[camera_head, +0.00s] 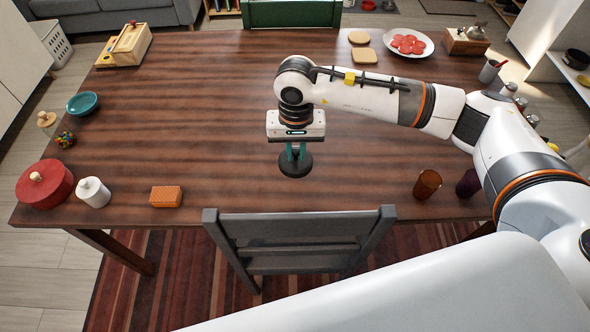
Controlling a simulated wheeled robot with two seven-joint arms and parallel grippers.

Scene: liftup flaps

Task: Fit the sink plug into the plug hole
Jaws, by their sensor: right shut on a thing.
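The plug is a flat black disc, seen from above, below the fingers. I cannot tell whether it touches the table or hangs just above it. The fingers and gripper body hide part of its top. I cannot make out a plug hole; it may be hidden. My left gripper is not in view.
The table (210,130) is mostly clear around the gripper. A red pot (44,184), white jar (93,192) and orange block (166,197) stand front left. Two cups (427,184) stand front right. A plate (418,51) is at the back. A grey chair (295,228) stands in front.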

